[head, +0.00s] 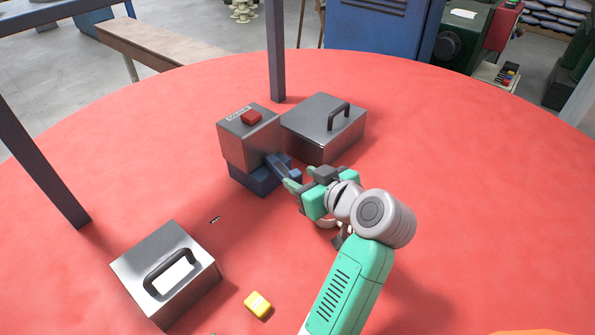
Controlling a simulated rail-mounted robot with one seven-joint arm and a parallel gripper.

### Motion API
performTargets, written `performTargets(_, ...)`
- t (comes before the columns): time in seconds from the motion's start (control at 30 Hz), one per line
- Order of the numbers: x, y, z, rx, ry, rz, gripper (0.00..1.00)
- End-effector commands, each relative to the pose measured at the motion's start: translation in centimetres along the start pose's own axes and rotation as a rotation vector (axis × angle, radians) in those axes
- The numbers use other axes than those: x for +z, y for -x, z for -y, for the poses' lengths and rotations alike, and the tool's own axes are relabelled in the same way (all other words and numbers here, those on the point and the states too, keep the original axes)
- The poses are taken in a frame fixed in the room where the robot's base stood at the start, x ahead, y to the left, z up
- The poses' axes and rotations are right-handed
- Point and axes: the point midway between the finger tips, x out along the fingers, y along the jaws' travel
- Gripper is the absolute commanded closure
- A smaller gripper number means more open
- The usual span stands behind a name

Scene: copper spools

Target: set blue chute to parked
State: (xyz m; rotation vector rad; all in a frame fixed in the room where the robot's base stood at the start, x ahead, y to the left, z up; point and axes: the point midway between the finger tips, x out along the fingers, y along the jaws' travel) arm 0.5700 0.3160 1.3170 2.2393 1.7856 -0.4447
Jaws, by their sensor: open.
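A metal box with a red button on top and a label has a dark blue base under it. The blue chute (279,166) juts from its right side toward my gripper. My gripper (301,178) is open, with its fingers pointing left at the end of the chute. One fingertip is close to the blue part; whether it touches cannot be told. Part of the blue piece is hidden by the gripper. No marking for a parked position can be made out.
A metal case with a dark handle (341,115) stands directly behind my gripper. Dark posts (276,60) rise at the back and left. The red table (480,200) is clear on the right.

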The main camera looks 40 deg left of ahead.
Motion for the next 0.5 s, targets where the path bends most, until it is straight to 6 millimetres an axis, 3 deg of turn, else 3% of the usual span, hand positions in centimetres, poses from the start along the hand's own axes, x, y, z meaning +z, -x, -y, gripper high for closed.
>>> performTargets(0.2, -0.1, -3.0, 0.0, 0.000, -0.001, 0.000, 0.56)
performTargets(0.5, 0.0, -3.5, 0.0, 0.002, 0.000, 0.000, 0.56)
